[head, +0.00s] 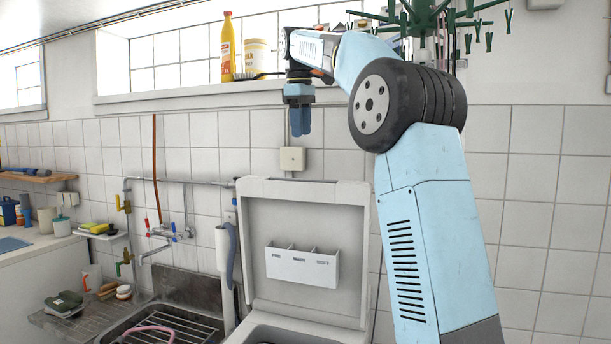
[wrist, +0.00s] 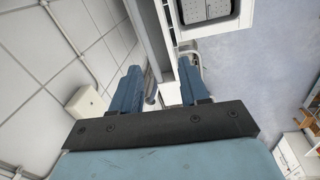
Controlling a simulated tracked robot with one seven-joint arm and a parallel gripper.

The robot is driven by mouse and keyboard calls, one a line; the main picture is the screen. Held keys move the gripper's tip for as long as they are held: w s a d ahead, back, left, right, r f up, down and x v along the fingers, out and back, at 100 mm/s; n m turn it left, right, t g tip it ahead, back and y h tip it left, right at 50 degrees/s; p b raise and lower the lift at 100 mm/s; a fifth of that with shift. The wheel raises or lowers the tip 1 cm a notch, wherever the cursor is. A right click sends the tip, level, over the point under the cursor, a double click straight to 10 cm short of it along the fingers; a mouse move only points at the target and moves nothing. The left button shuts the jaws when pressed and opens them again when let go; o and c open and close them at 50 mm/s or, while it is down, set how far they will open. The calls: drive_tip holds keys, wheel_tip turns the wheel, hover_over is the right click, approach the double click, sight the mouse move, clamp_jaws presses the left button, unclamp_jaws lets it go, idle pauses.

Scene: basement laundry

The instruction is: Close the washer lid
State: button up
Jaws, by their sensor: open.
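The washer lid (head: 305,220) stands open and upright against the tiled wall in the head view, with a white three-part dispenser (head: 302,266) on its inner face. The washer's top rim (head: 300,327) shows below it at the bottom edge, and the rest of the machine is cut off. My gripper (head: 300,130) points down above the lid's top edge, near the wall, and is apart from the lid. In the wrist view my gripper (wrist: 158,70) has its blue fingers spread with nothing held between them. A pale upright edge shows beyond them, but I cannot tell for sure whether it is the lid.
A sink (head: 170,318) with a rack lies left of the washer, with a tap (head: 160,240) and pipes on the wall. A junction box (head: 292,159) sits behind my gripper. A yellow bottle (head: 228,48) and a tub stand on the window ledge. A green hanger (head: 430,22) hangs upper right.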

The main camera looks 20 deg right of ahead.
sight(305, 179)
drive_tip(key=shift+n+g, duration=0.4)
drive_tip(key=shift+n, duration=0.2)
drive_tip(key=w+f, duration=0.1)
drive_tip(key=f, duration=0.3)
drive_tip(key=w+d+f, duration=0.1)
drive_tip(key=w+f, duration=0.1)
drive_tip(key=f, duration=0.3)
drive_tip(key=w+d+f, duration=0.1)
drive_tip(key=f, duration=0.3)
drive_tip(key=shift+w+d+f, duration=0.1)
drive_tip(key=shift+w+f, duration=0.25)
drive_tip(key=shift+f, duration=0.05)
clamp_jaws()
